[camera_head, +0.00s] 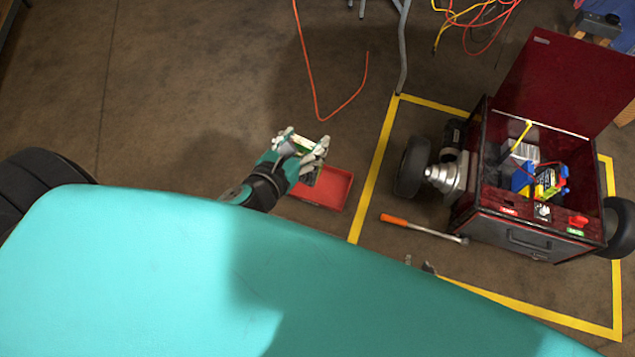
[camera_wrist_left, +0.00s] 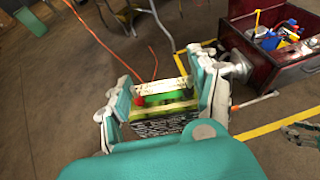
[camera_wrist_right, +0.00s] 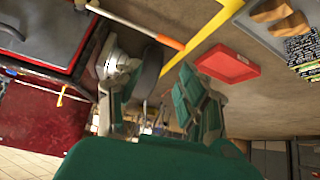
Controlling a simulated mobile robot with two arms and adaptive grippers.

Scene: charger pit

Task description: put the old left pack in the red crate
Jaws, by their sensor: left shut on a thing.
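My left gripper (camera_head: 308,150) is shut on a pack (camera_wrist_left: 165,105), which has green and yellow faces, a red knob on top and a black-and-white patterned side. It holds the pack off the floor, close to the shallow red crate (camera_head: 338,190) in the head view; the arm and gripper hide part of the crate. The crate also shows in the right wrist view (camera_wrist_right: 228,63) and looks empty there. My right gripper (camera_wrist_right: 160,105) is open and empty; only its tips (camera_head: 420,265) show in the head view.
A dark red wheeled box (camera_head: 480,215) with its lid up stands at right, holding a blue-and-yellow pack (camera_head: 545,183) and a grey one. An orange-handled bar (camera_head: 425,228) lies before it inside yellow floor tape. An orange cable (camera_head: 310,70) lies behind the crate.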

